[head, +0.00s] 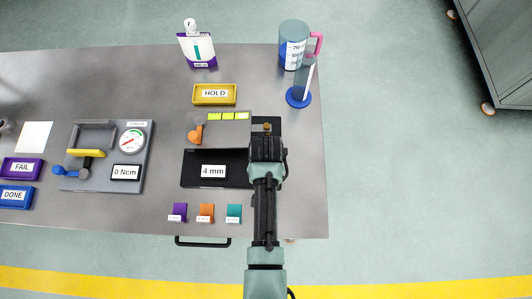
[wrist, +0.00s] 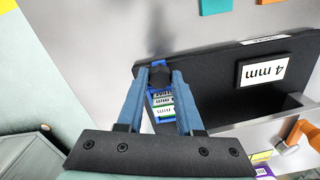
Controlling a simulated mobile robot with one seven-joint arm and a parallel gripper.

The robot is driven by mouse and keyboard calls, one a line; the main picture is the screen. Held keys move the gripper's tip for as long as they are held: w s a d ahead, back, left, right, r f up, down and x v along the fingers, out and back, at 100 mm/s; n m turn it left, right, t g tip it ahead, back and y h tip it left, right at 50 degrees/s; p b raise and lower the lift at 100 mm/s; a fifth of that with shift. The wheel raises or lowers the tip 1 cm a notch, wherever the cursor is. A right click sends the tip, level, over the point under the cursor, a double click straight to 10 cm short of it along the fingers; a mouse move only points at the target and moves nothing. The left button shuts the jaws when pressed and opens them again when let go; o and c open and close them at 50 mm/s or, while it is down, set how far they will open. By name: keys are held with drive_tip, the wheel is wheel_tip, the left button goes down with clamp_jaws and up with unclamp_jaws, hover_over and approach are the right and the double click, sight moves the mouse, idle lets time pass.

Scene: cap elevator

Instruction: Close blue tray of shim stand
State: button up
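The shim stand (head: 190,180) is a dark plate with a "4 mm" label, also in the wrist view (wrist: 215,62). In the wrist view the blue tray (wrist: 158,63) shows at the stand's edge, with white and green labelled pieces inside and a dark block at its end. My gripper (wrist: 160,75) points at the tray, its two blue-grey fingers apart on either side of the dark block. Whether they touch it is unclear. In the head view my gripper (head: 267,128) is over the stand's right end and hides the tray. How far out the tray stands is hard to tell.
Purple, orange and teal tabs (head: 206,212) lie in front of the stand. An orange lever (head: 195,131) and the yellow HOLD block (head: 214,93) are behind it. A blue-based tube (head: 298,98) and a pitcher (head: 293,42) stand at the back right. The table right of my arm is clear.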

clamp_jaws()
idle(1.0)
